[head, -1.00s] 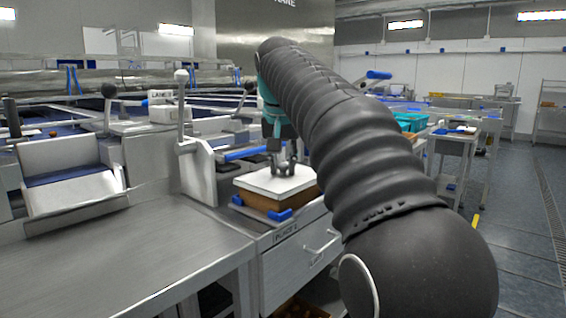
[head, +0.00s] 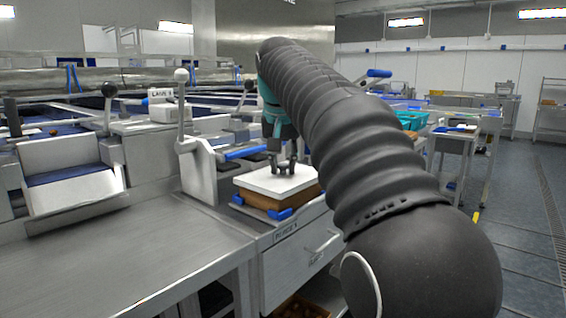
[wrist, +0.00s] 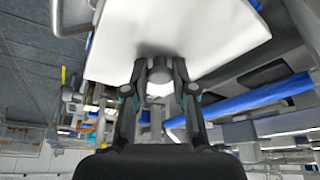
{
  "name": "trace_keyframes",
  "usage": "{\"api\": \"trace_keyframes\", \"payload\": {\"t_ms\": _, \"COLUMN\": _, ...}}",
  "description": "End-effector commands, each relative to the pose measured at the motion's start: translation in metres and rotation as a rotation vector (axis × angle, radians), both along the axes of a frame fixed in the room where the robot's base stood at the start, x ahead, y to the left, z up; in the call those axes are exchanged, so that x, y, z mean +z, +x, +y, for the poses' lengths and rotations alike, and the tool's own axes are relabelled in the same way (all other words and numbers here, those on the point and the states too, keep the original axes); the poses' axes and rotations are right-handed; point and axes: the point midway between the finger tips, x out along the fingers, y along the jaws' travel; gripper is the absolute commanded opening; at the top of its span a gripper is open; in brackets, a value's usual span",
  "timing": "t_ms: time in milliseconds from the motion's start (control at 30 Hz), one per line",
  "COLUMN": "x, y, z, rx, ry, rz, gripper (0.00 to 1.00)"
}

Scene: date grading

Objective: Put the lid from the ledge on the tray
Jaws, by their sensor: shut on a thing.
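The white lid (head: 266,181) lies flat over the brown tray (head: 250,197), which sits between blue corner stops on the bench. I cannot tell whether the lid is fully seated, but no clear gap shows between them. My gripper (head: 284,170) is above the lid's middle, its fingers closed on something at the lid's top. In the wrist view the lid (wrist: 170,35) fills the top, with my gripper's fingers (wrist: 160,75) meeting at its near part; the grip point is partly hidden. The tray is hidden in the wrist view.
A bare steel table (head: 130,255) is at front left. A drawer (head: 300,255) is below the tray.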

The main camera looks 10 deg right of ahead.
Motion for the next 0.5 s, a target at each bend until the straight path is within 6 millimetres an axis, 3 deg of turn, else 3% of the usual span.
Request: {"api": "trace_keyframes", "payload": {"t_ms": 500, "x": -0.0044, "y": -0.0001, "z": 0.0, "rx": 0.0, "ry": 0.0, "rz": 0.0, "gripper": 0.01}}
